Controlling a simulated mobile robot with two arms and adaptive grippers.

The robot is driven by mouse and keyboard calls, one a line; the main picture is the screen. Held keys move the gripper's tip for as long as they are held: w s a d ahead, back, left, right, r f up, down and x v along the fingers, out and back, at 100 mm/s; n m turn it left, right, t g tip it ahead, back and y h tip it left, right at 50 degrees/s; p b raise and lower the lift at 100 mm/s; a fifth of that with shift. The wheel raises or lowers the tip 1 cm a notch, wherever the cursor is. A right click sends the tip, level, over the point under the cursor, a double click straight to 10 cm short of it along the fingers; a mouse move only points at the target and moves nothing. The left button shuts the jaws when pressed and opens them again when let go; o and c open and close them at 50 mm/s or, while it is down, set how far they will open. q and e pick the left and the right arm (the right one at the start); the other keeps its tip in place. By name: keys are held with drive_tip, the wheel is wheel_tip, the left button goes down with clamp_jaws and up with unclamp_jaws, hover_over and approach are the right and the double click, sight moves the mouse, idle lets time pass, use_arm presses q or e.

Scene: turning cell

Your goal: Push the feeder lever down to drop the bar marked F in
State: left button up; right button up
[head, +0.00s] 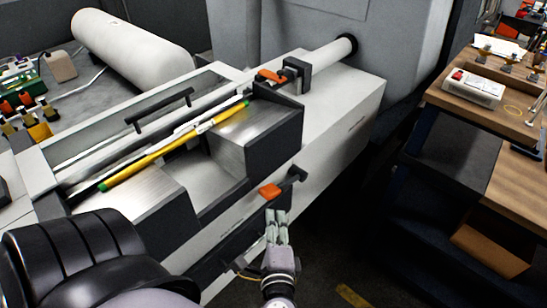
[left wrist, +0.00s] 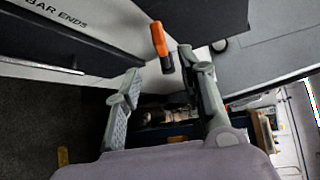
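A yellow bar with green ends (head: 165,152) lies slantwise along the feeder's top channel; no letter F is readable on it. A lever with an orange grip (head: 270,190) sticks out of the feeder's front face; the orange grip also shows in the left wrist view (left wrist: 158,38), beyond the fingertips. My left gripper (head: 277,214) is just below the orange grip in the head view. In the left wrist view its two fingers (left wrist: 162,68) stand apart with nothing between them, so it is open. I cannot tell whether a finger touches the lever. My right gripper is not in view.
A second orange piece (head: 268,76) sits on the feeder top beside a black block (head: 296,75). The grey machine (head: 300,40) stands behind. A wooden bench (head: 515,100) is at right. Dark floor lies between feeder and bench. "BAR ENDS" is printed on a panel (left wrist: 50,12).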

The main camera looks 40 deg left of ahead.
sight(270, 191)
use_arm(q)
drive_tip(key=p+x, duration=0.4)
drive_tip(key=x, duration=0.9)
drive_tip(key=shift+w, duration=0.15)
drive_tip(key=shift+w+a+f, duration=0.2)
drive_tip(key=shift+w+a, duration=0.1)
drive_tip(key=shift+a, duration=0.05)
clamp_jaws()
